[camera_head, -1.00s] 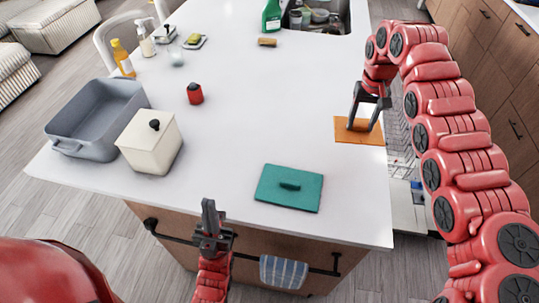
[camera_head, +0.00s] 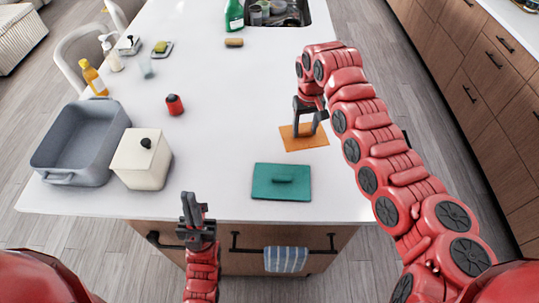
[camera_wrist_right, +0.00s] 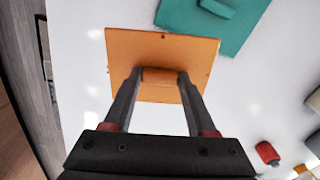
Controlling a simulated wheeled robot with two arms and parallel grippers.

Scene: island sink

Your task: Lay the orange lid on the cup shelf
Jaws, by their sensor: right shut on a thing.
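The orange lid (camera_head: 304,137) is a flat square near the right side of the white island top. My right gripper (camera_head: 308,131) is above it, shut on its raised handle. The right wrist view shows the handle (camera_wrist_right: 160,76) between the two fingers (camera_wrist_right: 158,88). I cannot tell whether the lid touches the counter or hovers just above it. My left gripper (camera_head: 194,207) is in front of the island's near edge, apart from the lid, and its finger gap is unclear. I cannot make out the cup shelf in these views.
A teal lid (camera_head: 281,182) lies close to the orange one. A grey tub (camera_head: 80,145), cream canister (camera_head: 141,160) and red timer (camera_head: 175,105) stand to the left. A sponge (camera_head: 234,42) lies near the sink (camera_head: 275,12). The counter's middle is clear.

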